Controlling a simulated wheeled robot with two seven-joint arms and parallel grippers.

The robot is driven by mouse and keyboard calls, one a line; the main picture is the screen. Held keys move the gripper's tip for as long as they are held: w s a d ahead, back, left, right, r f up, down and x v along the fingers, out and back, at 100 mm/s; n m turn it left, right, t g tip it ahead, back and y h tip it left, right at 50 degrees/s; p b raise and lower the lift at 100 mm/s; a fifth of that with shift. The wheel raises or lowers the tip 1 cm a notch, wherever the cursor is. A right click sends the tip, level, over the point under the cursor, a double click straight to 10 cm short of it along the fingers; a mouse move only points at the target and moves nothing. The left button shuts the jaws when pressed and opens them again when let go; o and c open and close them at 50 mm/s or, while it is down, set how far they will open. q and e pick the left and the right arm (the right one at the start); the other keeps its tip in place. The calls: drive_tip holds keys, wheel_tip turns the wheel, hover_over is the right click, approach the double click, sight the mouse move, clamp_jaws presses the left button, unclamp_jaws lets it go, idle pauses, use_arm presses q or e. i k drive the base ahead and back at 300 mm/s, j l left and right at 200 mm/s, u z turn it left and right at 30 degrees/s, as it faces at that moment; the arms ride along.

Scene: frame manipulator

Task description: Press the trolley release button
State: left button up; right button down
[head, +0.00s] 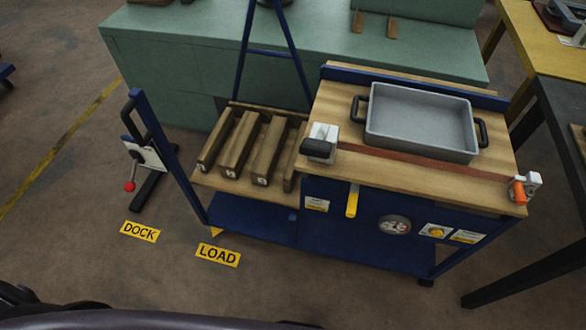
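A blue-framed trolley or bench (350,232) with wooden tops stands right of centre. On its blue front panel are a yellow handle (352,201), a round grey dial-like part (395,226), and a white plate with a yellow round mark (437,231) that may be a button. A red ball (129,186) sits on a short rod below a white plate (146,154) on the dark stand at left. I cannot tell which of these is the trolley release button. Neither of my grippers shows in the head view.
A grey tray (420,125) stands on the wooden top, with several wooden blocks (238,142) on the lower shelf to its left. Floor signs read DOCK (140,232) and LOAD (217,255). A green cabinet (150,70) stands behind; a dark-legged table (555,110) is at right. The front floor is clear.

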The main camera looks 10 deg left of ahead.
sight(434, 232)
drive_tip(key=z, duration=1.2)
